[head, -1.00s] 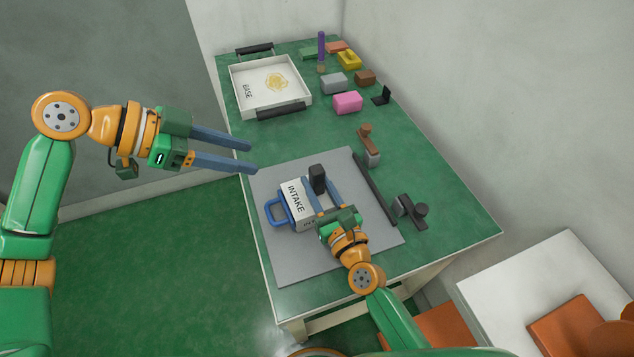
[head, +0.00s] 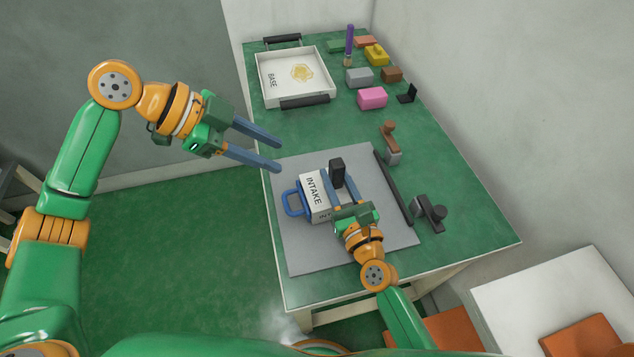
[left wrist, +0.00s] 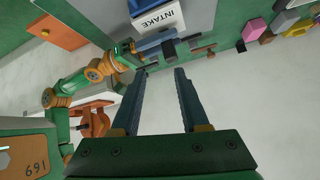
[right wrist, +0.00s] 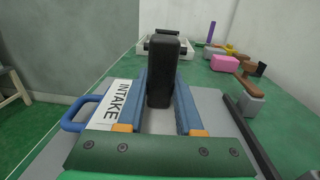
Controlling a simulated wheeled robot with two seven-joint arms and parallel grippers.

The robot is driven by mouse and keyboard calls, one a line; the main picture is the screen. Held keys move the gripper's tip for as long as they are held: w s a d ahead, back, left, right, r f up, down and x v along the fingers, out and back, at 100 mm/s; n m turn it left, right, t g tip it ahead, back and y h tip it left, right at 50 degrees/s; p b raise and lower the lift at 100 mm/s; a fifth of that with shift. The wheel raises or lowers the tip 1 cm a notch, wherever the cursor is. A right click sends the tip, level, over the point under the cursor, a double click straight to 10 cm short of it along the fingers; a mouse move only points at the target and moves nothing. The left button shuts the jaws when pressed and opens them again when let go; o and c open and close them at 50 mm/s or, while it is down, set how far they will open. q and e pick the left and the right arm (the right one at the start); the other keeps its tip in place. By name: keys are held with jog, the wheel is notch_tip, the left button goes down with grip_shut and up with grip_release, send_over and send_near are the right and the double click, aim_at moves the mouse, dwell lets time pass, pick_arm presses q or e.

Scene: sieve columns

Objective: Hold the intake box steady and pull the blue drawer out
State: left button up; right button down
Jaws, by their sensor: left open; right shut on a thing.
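The white INTAKE box (head: 317,197) sits on the grey mat. The drawer's blue loop handle (head: 292,203) sticks out of its left side, and the drawer itself is hidden. My right gripper (head: 340,180) is shut on a black upright block (head: 338,171) beside the lettered face. The right wrist view shows this block (right wrist: 167,70) between the fingers, with the box (right wrist: 118,105) and handle (right wrist: 80,113) to the left. My left gripper (head: 279,156) is open and empty in the air, above the handle in the picture. The left wrist view shows the box (left wrist: 162,18) past its fingers (left wrist: 160,70).
A grey mat (head: 305,255) lies under the box, with a black bar (head: 393,187) at its right. A white BASE tray (head: 328,88) stands at the back. Several coloured blocks, including a pink one (head: 372,98), lie at the back right. Floor is clear left of the table.

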aim_at(287, 207)
pick_arm(q)
jog(key=f+m+y, duration=0.2)
jog(key=f+m, duration=0.2)
jog(key=f, duration=0.1)
jog(key=d+f+m+g+y, duration=0.1)
jog(key=f+m+y, duration=0.1)
jog(key=f+m, duration=0.3)
jog(key=f+m+y, duration=0.2)
jog(key=f+m, duration=0.2)
jog(key=f, duration=0.1)
jog(key=shift+s+d+f+m+g+y, duration=0.15)
jog(key=shift+d+m+g+y, duration=0.15)
jog(key=shift+m+y, duration=0.1)
grip_shut()
dwell(0.6)
